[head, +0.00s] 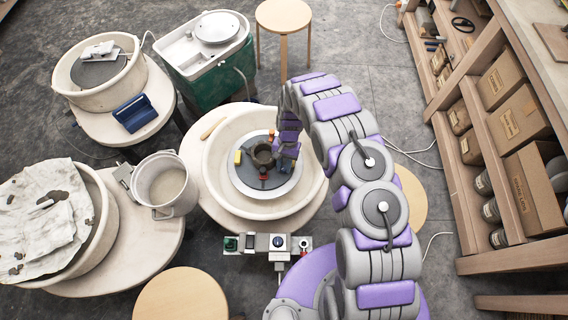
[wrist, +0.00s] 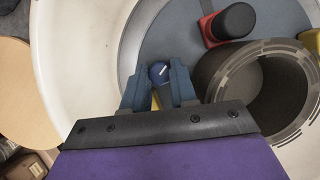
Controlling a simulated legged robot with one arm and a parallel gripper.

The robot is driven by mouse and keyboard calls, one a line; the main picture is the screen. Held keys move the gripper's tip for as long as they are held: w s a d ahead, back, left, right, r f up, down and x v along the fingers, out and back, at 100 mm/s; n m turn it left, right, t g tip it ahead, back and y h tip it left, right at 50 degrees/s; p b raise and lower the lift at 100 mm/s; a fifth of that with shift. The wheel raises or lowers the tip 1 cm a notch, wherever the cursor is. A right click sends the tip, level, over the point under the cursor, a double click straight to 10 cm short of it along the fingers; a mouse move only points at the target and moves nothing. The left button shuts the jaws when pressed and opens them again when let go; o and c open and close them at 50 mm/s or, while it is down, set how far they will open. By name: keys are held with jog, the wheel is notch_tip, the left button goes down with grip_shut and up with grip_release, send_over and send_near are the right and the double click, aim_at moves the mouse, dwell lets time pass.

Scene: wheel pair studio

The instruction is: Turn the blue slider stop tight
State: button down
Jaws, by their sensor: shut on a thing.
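The blue slider stop (wrist: 160,72) is a round blue knob with a white mark on top. In the wrist view it sits between my gripper's two blue-grey fingers (wrist: 157,88), which are shut on it. In the head view my gripper (head: 283,160) reaches down to the right side of the wheel head (head: 243,182), close beside a dark hollow cylinder (head: 262,155). The fingers hide part of the stop and its base.
In the wrist view the dark cylinder (wrist: 236,86) stands just right of the fingers, and a red slider with a black knob (wrist: 232,22) is above it. A cream splash pan (head: 212,190) surrounds the wheel head. A yellow block (head: 238,157) is at its left.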

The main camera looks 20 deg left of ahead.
jog(key=m+p, duration=0.1)
jog(key=m+y+p, duration=0.1)
jog(key=m+p, duration=0.2)
jog(key=shift+r+y, duration=0.25)
jog(key=shift+y, duration=0.05)
jog(key=shift+d+f+m+t+y+p, duration=0.1)
jog(key=shift+m+t+y+p, duration=0.25)
jog(key=shift+m+p, duration=0.65)
jog(key=shift+f+m+t+y+p, duration=0.1)
jog(key=shift+m+t+y+p, duration=0.2)
jog(key=shift+m+p, duration=0.7)
jog(key=shift+m+b, duration=0.35)
jog(key=shift+m, duration=0.05)
jog(key=c, duration=1.2)
grip_release()
jog(key=shift+o, duration=0.2)
jog(key=p+v, duration=0.2)
jog(key=v, duration=1.5)
jog(key=shift+p, duration=0.35)
